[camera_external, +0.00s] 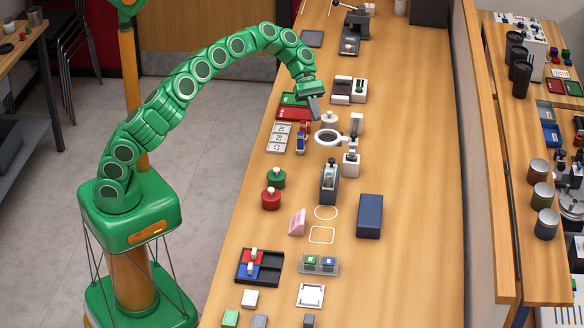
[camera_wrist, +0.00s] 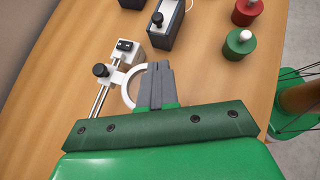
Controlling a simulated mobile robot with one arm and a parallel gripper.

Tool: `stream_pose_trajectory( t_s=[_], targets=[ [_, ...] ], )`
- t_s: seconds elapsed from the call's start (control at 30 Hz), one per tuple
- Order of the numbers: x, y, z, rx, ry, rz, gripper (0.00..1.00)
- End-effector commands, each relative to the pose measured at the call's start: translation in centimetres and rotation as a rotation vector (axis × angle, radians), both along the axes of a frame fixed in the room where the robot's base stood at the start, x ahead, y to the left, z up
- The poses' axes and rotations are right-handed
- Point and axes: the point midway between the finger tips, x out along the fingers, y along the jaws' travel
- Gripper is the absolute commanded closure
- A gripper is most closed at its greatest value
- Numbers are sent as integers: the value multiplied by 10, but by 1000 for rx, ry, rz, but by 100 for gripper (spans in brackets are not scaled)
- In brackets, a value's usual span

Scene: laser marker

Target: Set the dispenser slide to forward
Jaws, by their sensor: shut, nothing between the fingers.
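No part is labelled as the dispenser slide, so I cannot tell for sure which it is. A grey box (camera_external: 329,187) with a slotted top and small knob stands mid-table; it also shows at the top of the wrist view (camera_wrist: 165,27). A white ring fixture (camera_external: 328,138) with a rail and black knob is nearer my gripper; the wrist view shows its ring (camera_wrist: 128,88) partly hidden behind my fingers. My gripper (camera_external: 315,110) is shut and empty, above the table near the ring; its fingers also show in the wrist view (camera_wrist: 158,70). Contact cannot be told.
Red (camera_external: 271,198) and green (camera_external: 276,178) round knobbed pieces stand left of the grey box. A dark blue block (camera_external: 369,216) and a pink wedge (camera_external: 297,222) are nearer the front. Red and green trays (camera_external: 294,113) lie beside my gripper. The table's right strip is bare.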

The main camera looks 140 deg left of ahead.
Motion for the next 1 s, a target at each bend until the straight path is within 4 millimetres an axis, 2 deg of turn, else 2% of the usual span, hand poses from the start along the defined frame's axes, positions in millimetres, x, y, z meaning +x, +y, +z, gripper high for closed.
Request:
stream_pose_trajectory(
  t_s=[0.37,0.83,1.0],
  targets=[
    [25,-9,-20,-3,0,-2,100],
    [78,-27,-63,-5,0,-4,100],
    [98,-32,-65,-1,0,-1,100]
  ],
)
